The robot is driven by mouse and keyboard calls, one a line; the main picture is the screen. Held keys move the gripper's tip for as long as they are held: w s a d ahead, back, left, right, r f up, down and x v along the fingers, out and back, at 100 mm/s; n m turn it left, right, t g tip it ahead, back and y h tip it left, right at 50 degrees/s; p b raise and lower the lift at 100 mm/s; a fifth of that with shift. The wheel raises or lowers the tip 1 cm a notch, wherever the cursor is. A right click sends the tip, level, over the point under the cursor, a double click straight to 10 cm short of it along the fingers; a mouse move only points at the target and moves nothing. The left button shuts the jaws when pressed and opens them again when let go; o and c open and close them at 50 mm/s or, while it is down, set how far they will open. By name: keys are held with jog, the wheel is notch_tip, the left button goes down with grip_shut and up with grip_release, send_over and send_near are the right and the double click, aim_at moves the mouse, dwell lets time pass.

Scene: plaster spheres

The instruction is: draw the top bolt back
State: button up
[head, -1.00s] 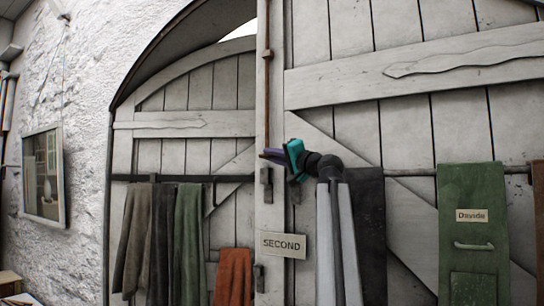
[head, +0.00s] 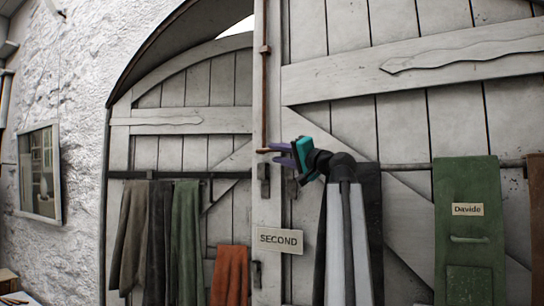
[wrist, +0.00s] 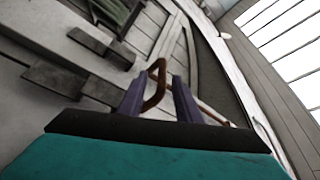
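The top bolt is a long rusty vertical rod (head: 264,95) on the edge where the two door leaves meet. Its bent handle (head: 263,150) sticks out at the lower end, and shows as a brown loop in the wrist view (wrist: 154,88). My gripper (head: 279,153) is just right of the handle in the head view, its purple fingers spread one above the other. In the wrist view my gripper (wrist: 158,98) has a finger on each side of the loop's near end, with gaps showing; I see no firm hold.
A dark latch block (head: 263,180) sits below the handle. A "SECOND" sign (head: 280,240) hangs lower on the door. Cloths hang from a rail at left, and a green "Davide" apron (head: 468,225) hangs at right. A framed picture (head: 39,172) is on the left wall.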

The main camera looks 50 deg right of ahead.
jog(key=b+v, duration=0.1)
jog(key=v, duration=0.8)
jog(key=shift+b, duration=0.3)
jog(key=shift+f, duration=0.1)
